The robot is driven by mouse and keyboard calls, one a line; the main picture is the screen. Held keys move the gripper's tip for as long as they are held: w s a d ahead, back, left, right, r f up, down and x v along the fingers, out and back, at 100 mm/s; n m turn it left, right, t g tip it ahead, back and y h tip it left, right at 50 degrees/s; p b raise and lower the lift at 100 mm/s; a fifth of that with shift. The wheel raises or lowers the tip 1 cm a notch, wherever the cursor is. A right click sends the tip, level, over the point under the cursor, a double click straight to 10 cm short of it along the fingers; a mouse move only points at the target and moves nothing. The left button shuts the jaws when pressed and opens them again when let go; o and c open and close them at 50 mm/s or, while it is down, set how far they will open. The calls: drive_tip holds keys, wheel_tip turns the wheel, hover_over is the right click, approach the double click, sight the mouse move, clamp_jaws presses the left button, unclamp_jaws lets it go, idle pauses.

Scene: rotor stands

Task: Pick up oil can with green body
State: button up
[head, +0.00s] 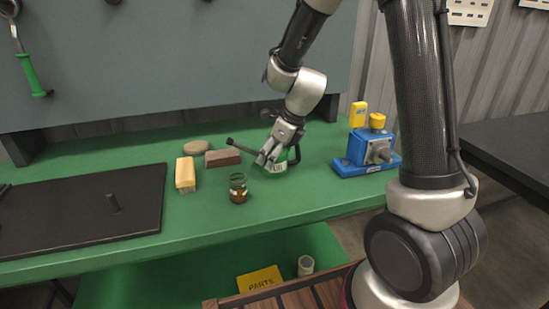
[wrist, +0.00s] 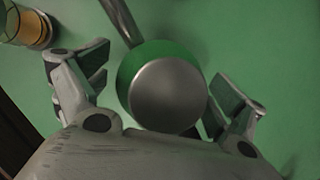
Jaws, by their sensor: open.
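The oil can (head: 277,167) with a green body stands on the green workbench. My gripper (head: 271,157) is over it in the head view and hides much of it. In the wrist view the can (wrist: 168,93) shows from above, with a grey round top, a green edge and a dark spout pointing up the picture. The fingers of my gripper (wrist: 160,85) are open, one on each side of the can. The left finger is clearly apart from it; the right finger is close, and I cannot tell whether it touches.
A jar with brown contents (head: 238,188) stands just left of the can. A brown block (head: 222,158), a round tan disc (head: 196,147) and a yellow-handled brush (head: 185,174) lie further left. A blue machine (head: 368,150) stands right. A dark plate (head: 80,212) covers the bench's left.

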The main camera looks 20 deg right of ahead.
drive_tip(key=c, duration=1.3)
drive_tip(key=shift+s, duration=0.1)
wheel_tip(320, 180, up, 10)
drive_tip(key=shift+r, duration=0.1)
drive_tip(key=o, duration=0.5)
drive_tip(key=c, duration=0.8)
drive_tip(key=shift+r, duration=2)
